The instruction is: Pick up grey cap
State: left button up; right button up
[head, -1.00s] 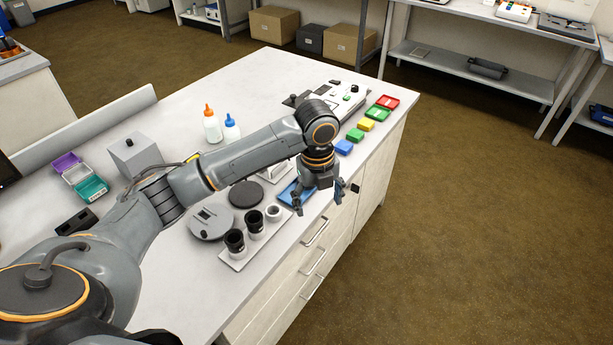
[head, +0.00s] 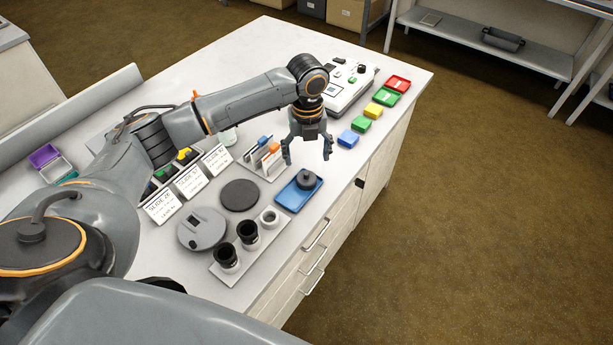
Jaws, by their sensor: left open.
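A small dark grey cap (head: 307,181) with a raised knob sits on a blue tray (head: 287,199) near the bench's front edge. My left gripper (head: 308,158) is open and empty, fingers pointing down. In the head view its fingertips appear just above and behind the cap, apart from it. The height gap is hard to judge. My right gripper is not in view.
A rack with two black eyepieces (head: 248,233) and a light ring (head: 269,216) stands at the front left. A dark disc (head: 239,195) and a round grey plate (head: 202,230) lie behind it. A slide holder (head: 265,158) and a blue box (head: 347,139) flank the gripper.

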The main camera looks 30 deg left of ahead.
aim_at(306, 173)
pick_arm(q)
jog(key=f, duration=0.3)
jog(key=shift+s+d+f+p, duration=0.1)
jog(key=shift+s+p, duration=0.2)
notch_tip(306, 173, down, 2)
jog(key=shift+s+f, duration=0.1)
jog(key=shift+f, duration=0.55)
jog(key=c, duration=0.7)
jog(key=shift+c, duration=0.4)
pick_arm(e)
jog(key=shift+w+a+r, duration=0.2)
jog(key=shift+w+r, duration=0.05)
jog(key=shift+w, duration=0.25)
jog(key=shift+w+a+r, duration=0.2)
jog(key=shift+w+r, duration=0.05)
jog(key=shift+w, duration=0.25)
